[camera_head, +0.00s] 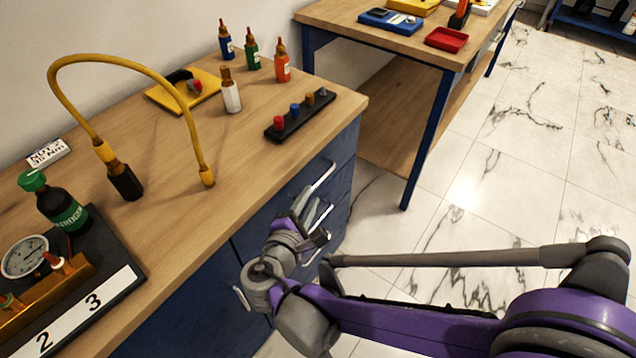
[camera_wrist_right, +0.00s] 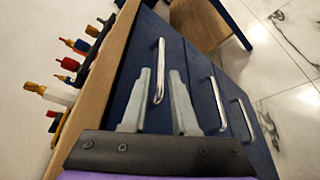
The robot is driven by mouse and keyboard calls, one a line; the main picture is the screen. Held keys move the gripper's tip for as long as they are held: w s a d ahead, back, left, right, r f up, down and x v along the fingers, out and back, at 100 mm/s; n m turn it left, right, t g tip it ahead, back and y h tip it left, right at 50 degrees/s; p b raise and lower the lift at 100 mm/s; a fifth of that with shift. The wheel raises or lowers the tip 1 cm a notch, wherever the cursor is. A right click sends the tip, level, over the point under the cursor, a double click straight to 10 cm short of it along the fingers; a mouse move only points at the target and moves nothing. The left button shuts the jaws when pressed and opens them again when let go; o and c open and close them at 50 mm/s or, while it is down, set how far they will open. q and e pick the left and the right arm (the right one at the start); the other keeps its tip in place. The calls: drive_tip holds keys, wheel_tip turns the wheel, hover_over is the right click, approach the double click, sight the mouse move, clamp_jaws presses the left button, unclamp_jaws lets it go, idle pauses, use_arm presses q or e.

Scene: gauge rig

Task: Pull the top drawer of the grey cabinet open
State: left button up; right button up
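The cabinet is dark blue, not grey, with a wooden top (camera_head: 215,150). The top drawer (camera_wrist_right: 140,50) shows in the right wrist view, directly under the wooden edge, and looks shut. Its silver bar handle (camera_wrist_right: 161,55) also shows in the head view (camera_head: 323,176). My right gripper (camera_head: 316,214) is in front of the drawers. In the right wrist view its two grey fingers (camera_wrist_right: 160,82) are apart, one on each side of the handle's lower end in the picture. I cannot tell how far the handle reaches between them. My left gripper is not in view.
Two lower drawer handles (camera_wrist_right: 218,103) show beside the right finger. The top carries bottles (camera_head: 231,92), a black peg rack (camera_head: 300,115), a yellow hose (camera_head: 130,62) and a gauge board (camera_head: 110,290). A second table (camera_head: 340,20) stands behind; marble floor (camera_head: 480,180) lies clear at right.

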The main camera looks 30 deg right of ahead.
sight(317, 184)
drive_tip(key=b+x, duration=0.1)
drive_tip(key=x, duration=0.6)
drive_tip(key=shift+w+d+f+b, duration=0.1)
drive_tip(key=shift+w+d+b, duration=0.15)
drive_tip(key=shift+d+b, duration=0.05)
drive_tip(key=shift+c, duration=0.3)
clamp_jaws()
idle(0.8)
